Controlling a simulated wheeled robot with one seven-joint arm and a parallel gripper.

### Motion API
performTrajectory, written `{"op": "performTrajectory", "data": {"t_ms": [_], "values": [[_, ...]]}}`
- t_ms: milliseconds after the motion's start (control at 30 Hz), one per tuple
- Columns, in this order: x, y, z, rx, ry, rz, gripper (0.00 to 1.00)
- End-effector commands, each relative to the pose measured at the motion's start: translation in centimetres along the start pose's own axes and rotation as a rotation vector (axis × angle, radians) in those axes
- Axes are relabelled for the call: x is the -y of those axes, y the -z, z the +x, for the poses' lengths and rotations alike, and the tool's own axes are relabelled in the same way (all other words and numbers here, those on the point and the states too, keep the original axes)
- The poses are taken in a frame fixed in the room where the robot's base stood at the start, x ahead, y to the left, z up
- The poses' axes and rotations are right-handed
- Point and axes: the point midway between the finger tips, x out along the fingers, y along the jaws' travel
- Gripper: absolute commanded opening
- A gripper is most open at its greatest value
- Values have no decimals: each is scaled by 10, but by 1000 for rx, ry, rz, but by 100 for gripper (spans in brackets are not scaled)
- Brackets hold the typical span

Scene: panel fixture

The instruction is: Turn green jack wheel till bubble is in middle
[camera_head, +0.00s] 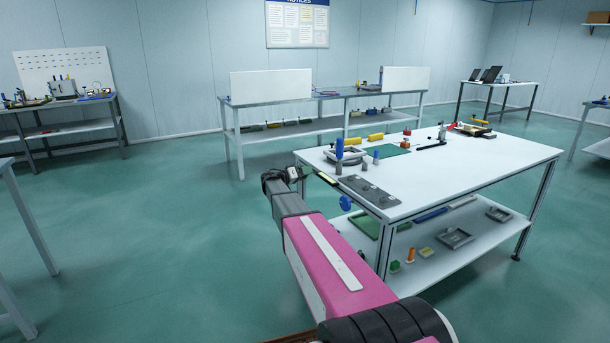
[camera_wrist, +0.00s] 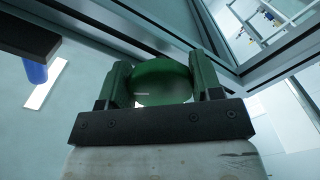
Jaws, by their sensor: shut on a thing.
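The green jack wheel (camera_wrist: 160,72) is a round green disc between my two fingers in the wrist view. My gripper (camera_wrist: 162,84) is shut on it, one finger at each side. In the head view my gripper (camera_head: 292,173) is at the near left corner of the white table (camera_head: 470,165), and the wheel is hidden there. A small dark-framed part with a pale strip (camera_head: 327,179) lies at the table edge beside my gripper. It may be the level, but I cannot make out a bubble.
A blue knob (camera_head: 345,203) hangs below the table edge, right of my gripper; a blue cylinder (camera_wrist: 35,70) shows upper left in the wrist view. Floor left of my arm is clear.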

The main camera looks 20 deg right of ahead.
Motion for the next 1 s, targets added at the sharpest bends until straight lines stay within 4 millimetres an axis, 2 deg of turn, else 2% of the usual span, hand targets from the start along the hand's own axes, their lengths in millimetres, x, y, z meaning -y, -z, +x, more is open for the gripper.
{"op": "performTrajectory", "data": {"t_ms": [267, 300, 367, 400, 767, 1000], "values": [[0, -2, -2, 4, 2, 0, 35], [0, -2, -2, 4, 2, -1, 62], [0, -2, -2, 4, 2, -1, 82], [0, -2, -2, 3, 2, -1, 85], [0, -1, -7, 1, 1, -1, 85], [0, -1, -45, 0, 2, -1, 85]]}}
